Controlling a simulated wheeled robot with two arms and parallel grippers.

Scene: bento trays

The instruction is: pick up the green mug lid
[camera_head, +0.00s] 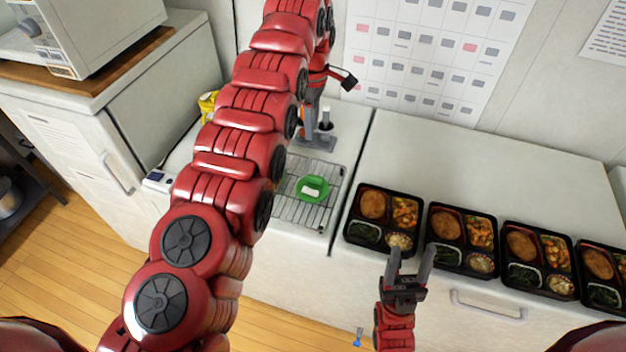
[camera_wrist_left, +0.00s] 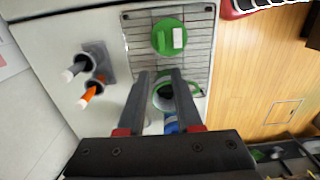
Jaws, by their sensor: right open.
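The green mug lid (camera_head: 312,189) lies flat on the wire rack (camera_head: 285,211), with a white piece on its top. It also shows in the left wrist view (camera_wrist_left: 160,45), beyond my left fingertips. My left gripper (camera_wrist_left: 158,73) is open, its fingers apart from the lid. A green-rimmed round container with a dark inside (camera_wrist_left: 163,102), perhaps the mug, shows partly between the fingers; I cannot tell whether they touch it. In the head view my left arm hides the left fingers and this container. My right gripper (camera_head: 411,250) is open and empty in front of the bento trays.
A grey holder (camera_head: 316,142) with upright pens stands behind the rack. Several black bento trays (camera_head: 386,191) line the counter's right side. The counter (camera_head: 480,165) behind them is clear. A microwave (camera_head: 100,25) stands at the far left. A blue object (camera_wrist_left: 171,125) is partly hidden below the left fingers.

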